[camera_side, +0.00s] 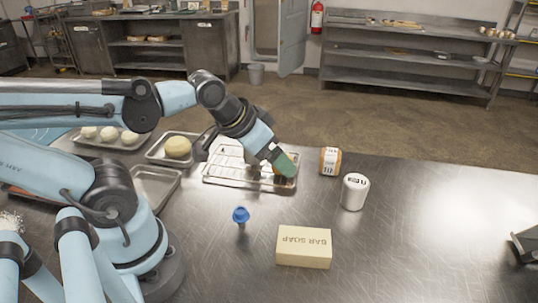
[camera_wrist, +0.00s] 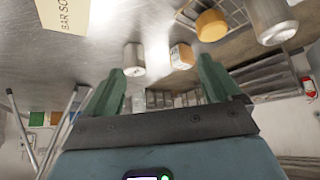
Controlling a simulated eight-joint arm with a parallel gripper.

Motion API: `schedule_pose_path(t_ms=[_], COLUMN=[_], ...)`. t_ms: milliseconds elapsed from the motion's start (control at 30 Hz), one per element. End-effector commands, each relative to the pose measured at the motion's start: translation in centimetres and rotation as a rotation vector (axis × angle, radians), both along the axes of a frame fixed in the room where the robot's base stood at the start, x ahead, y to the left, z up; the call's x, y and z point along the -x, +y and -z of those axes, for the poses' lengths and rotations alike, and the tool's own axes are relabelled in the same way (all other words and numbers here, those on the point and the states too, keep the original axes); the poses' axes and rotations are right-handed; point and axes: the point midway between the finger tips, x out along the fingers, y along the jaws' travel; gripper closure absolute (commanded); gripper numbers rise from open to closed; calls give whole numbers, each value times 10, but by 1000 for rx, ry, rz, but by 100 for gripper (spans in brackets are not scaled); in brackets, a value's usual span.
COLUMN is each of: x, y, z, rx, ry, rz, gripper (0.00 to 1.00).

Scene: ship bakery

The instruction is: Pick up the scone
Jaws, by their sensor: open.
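A golden-brown round piece, which looks like the scone (camera_wrist: 211,25), sits on a wire rack (camera_side: 222,180) in the side view's middle. In the side view my gripper's green fingers mostly hide it. My gripper (camera_side: 286,164) is over the right part of the rack, tilted down to the right. In the wrist view the gripper (camera_wrist: 162,86) has its two green fingers wide apart with nothing held between them. The scone lies outside the fingers there, beyond the right one. Whether a finger touches it cannot be told.
An orange labelled jar (camera_side: 330,161) and a white canister (camera_side: 354,192) stand right of the rack. A bar soap box (camera_side: 304,246) and a blue-topped item (camera_side: 240,216) are in front. A tray with a yellow ball (camera_side: 178,147) lies left. The table's right side is mostly clear.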

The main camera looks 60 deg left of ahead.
Motion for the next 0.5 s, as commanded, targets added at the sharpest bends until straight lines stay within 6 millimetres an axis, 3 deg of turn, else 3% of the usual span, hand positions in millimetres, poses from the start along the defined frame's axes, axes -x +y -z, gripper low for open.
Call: schedule_pose_path(t_ms=[267,500], x=[-1,-21], y=[1,17], z=[-1,-15], rx=[0,8], ry=[8,123], rz=[-3,-63], gripper=[9,9])
